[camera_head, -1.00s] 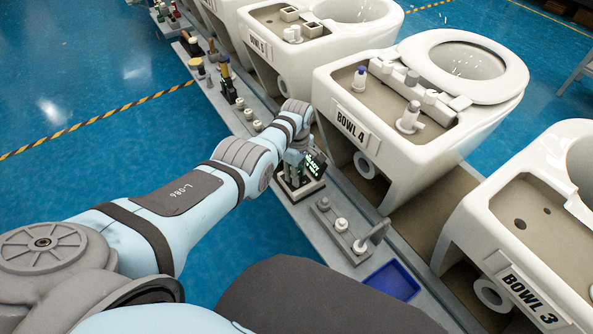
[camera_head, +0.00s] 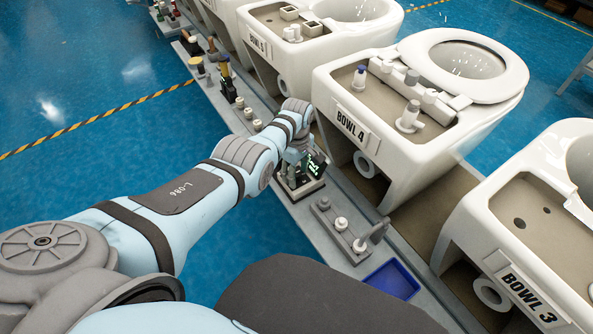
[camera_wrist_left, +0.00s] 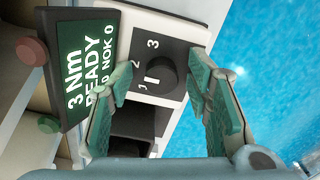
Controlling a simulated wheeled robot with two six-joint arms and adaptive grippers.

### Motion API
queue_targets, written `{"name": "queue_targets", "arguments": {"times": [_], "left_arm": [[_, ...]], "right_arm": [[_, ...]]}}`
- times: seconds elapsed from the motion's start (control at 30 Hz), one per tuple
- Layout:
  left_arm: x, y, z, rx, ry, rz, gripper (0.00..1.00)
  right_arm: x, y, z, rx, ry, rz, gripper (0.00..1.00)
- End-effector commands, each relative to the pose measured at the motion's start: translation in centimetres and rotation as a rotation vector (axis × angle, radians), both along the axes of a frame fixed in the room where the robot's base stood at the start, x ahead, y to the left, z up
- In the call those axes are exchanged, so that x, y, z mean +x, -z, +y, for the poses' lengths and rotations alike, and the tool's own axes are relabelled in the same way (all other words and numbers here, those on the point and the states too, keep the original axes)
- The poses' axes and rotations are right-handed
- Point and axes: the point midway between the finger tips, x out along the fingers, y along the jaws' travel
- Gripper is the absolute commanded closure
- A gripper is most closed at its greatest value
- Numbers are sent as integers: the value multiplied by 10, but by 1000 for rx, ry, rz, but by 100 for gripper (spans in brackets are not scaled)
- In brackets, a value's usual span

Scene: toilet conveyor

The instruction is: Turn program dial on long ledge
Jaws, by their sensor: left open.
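The program dial (camera_wrist_left: 156,76) is a round black knob on a dark panel marked 1, 2 and 3, seen in the left wrist view. Beside it a green-lit display (camera_wrist_left: 88,65) reads 3 Nm, READY and NOK 0. My left gripper (camera_wrist_left: 160,95) is open, with its green-padded fingers on either side of the dial in the picture; I cannot tell if they touch it. In the head view my left gripper (camera_head: 296,156) is over the small controller (camera_head: 300,189) on the long ledge (camera_head: 334,262), and the arm partly hides it. My right gripper is out of view.
A grey fixture with pegs (camera_head: 341,225) and a blue tray (camera_head: 392,279) stand nearer on the ledge. Bottles and small parts (camera_head: 228,88) stand farther along. The toilet labelled BOWL 4 (camera_head: 335,78) rises close on the right. Blue floor is clear on the left.

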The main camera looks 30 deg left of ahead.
Motion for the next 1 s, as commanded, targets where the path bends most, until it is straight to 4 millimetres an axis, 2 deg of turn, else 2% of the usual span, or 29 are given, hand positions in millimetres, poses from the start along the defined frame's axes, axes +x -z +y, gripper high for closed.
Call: {"name": "queue_targets", "arguments": {"times": [0.17,0.27,0.33,0.5,0.63,0.77,1.0], "left_arm": [[0,-4,0,0,0,0,55],[1,-15,0,0,0,-3,55],[0,-26,0,0,1,-4,55],[1,-80,0,0,1,-4,55],[1,-108,0,-1,1,-2,55],[1,-119,0,0,0,-1,55],[1,-120,0,0,0,0,55]], "right_arm": [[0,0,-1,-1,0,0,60],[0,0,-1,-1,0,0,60],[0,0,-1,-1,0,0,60],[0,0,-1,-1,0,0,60],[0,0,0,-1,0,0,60],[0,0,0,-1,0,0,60],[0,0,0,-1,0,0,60]]}}
